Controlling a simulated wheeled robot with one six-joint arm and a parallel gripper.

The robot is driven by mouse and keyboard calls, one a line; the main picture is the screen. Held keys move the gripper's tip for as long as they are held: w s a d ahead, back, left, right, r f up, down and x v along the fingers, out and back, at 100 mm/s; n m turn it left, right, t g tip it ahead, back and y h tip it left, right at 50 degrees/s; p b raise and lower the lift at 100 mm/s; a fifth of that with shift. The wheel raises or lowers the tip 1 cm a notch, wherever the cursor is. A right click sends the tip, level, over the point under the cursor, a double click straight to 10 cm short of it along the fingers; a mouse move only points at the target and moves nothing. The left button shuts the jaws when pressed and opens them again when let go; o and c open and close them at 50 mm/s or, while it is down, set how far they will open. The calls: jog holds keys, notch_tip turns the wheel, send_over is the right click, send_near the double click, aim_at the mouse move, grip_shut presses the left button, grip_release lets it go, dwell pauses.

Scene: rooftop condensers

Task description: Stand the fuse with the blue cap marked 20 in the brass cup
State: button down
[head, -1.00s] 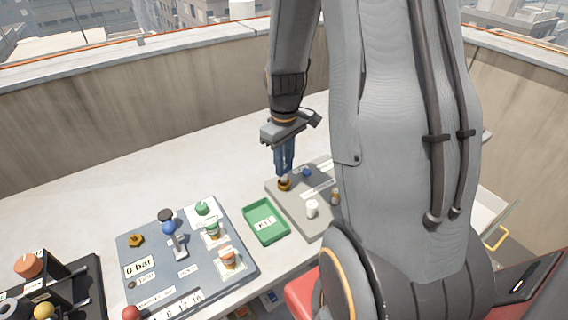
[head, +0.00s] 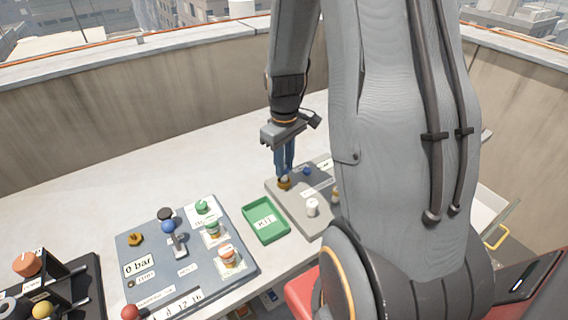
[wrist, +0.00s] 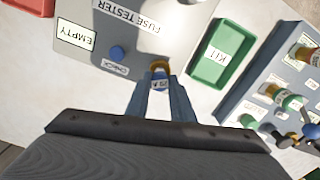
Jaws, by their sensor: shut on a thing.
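My gripper (head: 285,172) points down over the grey fuse tester board and is shut on the fuse. In the wrist view the fuse (wrist: 160,83) shows between the fingertips, with a blue cap and a small marking that seems to read 20. The brass cup (head: 284,184) is directly under the fingertips; it also shows in the wrist view (wrist: 160,66) just beyond the fuse. The fuse's lower end is at the cup, mostly hidden by the fingers. I cannot tell whether it rests on the cup's floor.
The fuse tester board (wrist: 125,50) carries a blue button (wrist: 117,52) and an EMPTY label. The table behind is clear.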

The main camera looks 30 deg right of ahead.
jog(key=shift+f+b, duration=0.45)
jog(key=shift+f, duration=0.4)
dwell(0.3)
jog(key=c, duration=1.5)
grip_release()
jog(key=shift+o, duration=0.2)
jog(key=shift+r, duration=0.1)
jog(key=shift+r+b, duration=0.8)
jog(key=shift+r, duration=3.05)
jog(key=s+a+f+m+b, duration=0.1)
jog(key=s+a, duration=0.2)
jog(key=a, duration=0.3)
jog(key=s+a+f+m+t+b, duration=0.1)
jog(key=s+a+m, duration=0.1)
jog(key=s+a, duration=0.2)
jog(key=a, duration=0.3)
jog(key=shift+s, duration=0.3)
